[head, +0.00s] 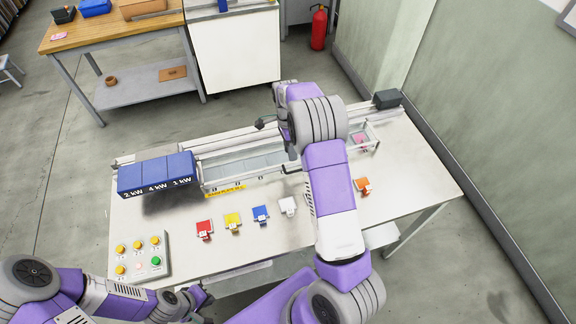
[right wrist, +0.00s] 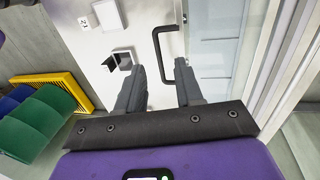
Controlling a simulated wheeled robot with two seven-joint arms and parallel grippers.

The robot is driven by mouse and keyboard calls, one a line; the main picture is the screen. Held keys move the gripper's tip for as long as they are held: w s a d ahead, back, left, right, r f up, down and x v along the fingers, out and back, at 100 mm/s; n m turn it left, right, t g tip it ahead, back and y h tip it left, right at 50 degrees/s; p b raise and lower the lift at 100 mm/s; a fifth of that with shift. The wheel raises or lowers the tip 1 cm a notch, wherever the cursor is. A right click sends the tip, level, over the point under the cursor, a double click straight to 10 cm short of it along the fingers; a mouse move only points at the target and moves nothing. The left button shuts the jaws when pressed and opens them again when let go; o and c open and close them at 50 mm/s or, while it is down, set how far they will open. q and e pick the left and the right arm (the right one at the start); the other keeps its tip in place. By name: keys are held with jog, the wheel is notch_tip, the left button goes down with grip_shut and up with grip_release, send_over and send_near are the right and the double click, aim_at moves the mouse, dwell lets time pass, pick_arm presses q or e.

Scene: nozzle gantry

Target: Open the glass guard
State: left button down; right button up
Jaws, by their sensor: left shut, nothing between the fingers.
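The glass guard (head: 238,168) is a row of clear panels along the gantry on the white table, partly hidden by my right arm. In the right wrist view, a pale glass panel (right wrist: 212,62) stands on the right, with a black U-shaped handle (right wrist: 160,55) beside it. My right gripper (right wrist: 160,78) is open. The handle's bar shows between its two fingertips; I cannot tell whether they touch. My left gripper (head: 200,297) is shut and empty, low at the table's front left edge.
Blue kW blocks (head: 157,174) stand left of the guard. A button box (head: 139,257) sits at the table's front left. Red (head: 204,229), yellow (head: 233,220), blue (head: 260,213), white and orange small parts lie in front of the gantry.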

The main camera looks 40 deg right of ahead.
jog(key=x, duration=0.7)
jog(key=shift+s+f, duration=0.1)
jog(key=shift+s, duration=0.15)
grip_shut()
dwell(1.1)
